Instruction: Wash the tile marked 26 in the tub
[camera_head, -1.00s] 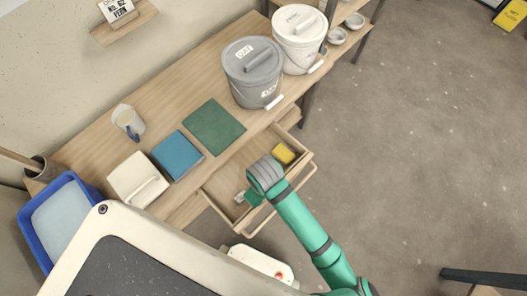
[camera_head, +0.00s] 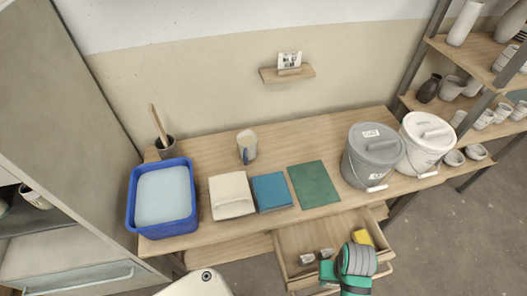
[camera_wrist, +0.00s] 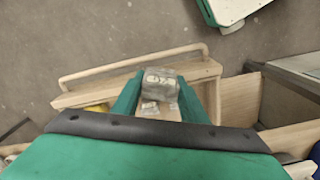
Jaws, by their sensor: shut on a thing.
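My gripper (camera_head: 328,270) is over the open drawer (camera_head: 290,240), near its front. In the wrist view its green fingers (camera_wrist: 160,98) are shut on a small grey tile (camera_wrist: 161,80) with a dark mark I cannot read for sure. In the head view a small tile (camera_head: 327,254) shows at the fingers, and another small tile (camera_head: 306,258) is just left of it. Whether the held one is marked 26 I cannot tell. The blue tub (camera_head: 165,232), with pale liquid in it, stands at the left end of the table.
A yellow sponge (camera_head: 363,237) is in the drawer's right side. On the table (camera_head: 310,140) are a white block (camera_head: 231,194), a blue block (camera_head: 271,191), a green mat (camera_head: 313,184), a mug (camera_head: 247,146), a brush pot (camera_head: 166,147) and grey (camera_head: 372,155) and white (camera_head: 424,143) lidded buckets.

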